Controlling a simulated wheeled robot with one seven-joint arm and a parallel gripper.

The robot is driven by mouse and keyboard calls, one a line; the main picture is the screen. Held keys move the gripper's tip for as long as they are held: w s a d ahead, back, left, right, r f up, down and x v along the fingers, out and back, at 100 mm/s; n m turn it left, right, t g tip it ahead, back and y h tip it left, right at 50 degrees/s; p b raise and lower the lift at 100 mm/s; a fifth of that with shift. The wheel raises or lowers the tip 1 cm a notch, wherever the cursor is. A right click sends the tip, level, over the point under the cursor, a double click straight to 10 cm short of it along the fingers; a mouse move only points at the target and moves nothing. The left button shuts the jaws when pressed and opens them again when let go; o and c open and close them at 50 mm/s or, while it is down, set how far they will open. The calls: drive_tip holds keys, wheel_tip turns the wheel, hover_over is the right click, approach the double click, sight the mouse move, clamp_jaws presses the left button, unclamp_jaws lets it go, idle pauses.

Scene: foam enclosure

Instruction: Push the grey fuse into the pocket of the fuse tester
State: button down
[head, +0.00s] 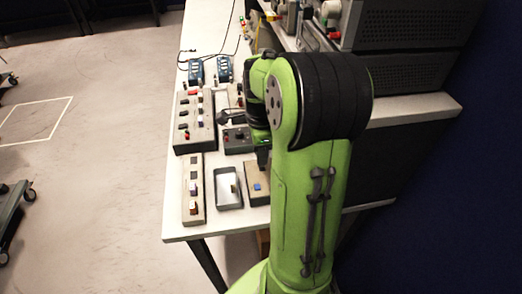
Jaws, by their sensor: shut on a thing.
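My gripper (262,158) points down over the right part of the white table, mostly hidden behind my green arm. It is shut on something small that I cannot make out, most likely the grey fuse. Just below it in the picture is a brown-grey box with a blue square (257,187) on top. Behind it stands a dark grey unit with a black knob (238,136), partly covered by my arm. I cannot tell for sure which of these is the fuse tester, and no pocket shows clearly.
A shallow grey tray (228,203) holds a small pale piece. Left of it is a long narrow block (194,208) with several small pieces. Behind are a control box (188,142) and two blue devices (196,71). Instruments (418,74) stand at right.

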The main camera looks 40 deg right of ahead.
drive_tip(key=shift+f+b, duration=1.15)
drive_tip(key=shift+f, duration=0.4)
drive_tip(key=c, duration=0.9)
unclamp_jaws()
drive_tip(key=shift+o, duration=0.2)
wheel_tip(320, 180, up, 16)
drive_tip(key=p, duration=0.5)
drive_tip(key=shift+f, duration=0.15)
